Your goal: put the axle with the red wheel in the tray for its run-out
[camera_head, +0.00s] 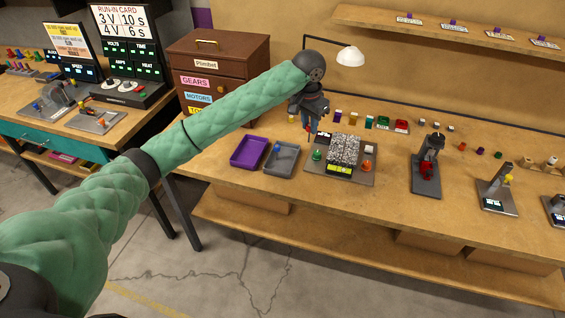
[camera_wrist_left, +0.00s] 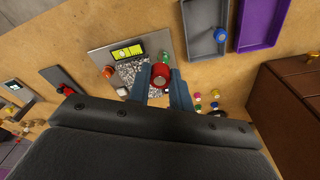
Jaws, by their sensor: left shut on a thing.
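My left gripper (camera_head: 309,122) is shut on the axle with the red wheel (camera_wrist_left: 160,76). It holds the wheel over the back left of the speckled block (camera_head: 344,149) on a grey plate. In the left wrist view the red wheel sits between the blue-grey fingers (camera_wrist_left: 161,84), and most of the axle is hidden. To the left are a grey tray (camera_head: 271,170) with a blue-wheeled piece (camera_head: 277,148) in it and an empty purple tray (camera_head: 236,161). My right gripper is not in view.
A green knob (camera_head: 317,155) and an orange knob (camera_head: 367,166) flank the block. Several small coloured parts line the back of the bench. A lamp (camera_head: 350,56) and a drawer cabinet (camera_head: 219,70) stand behind. A dark stand (camera_head: 427,178) is at the right.

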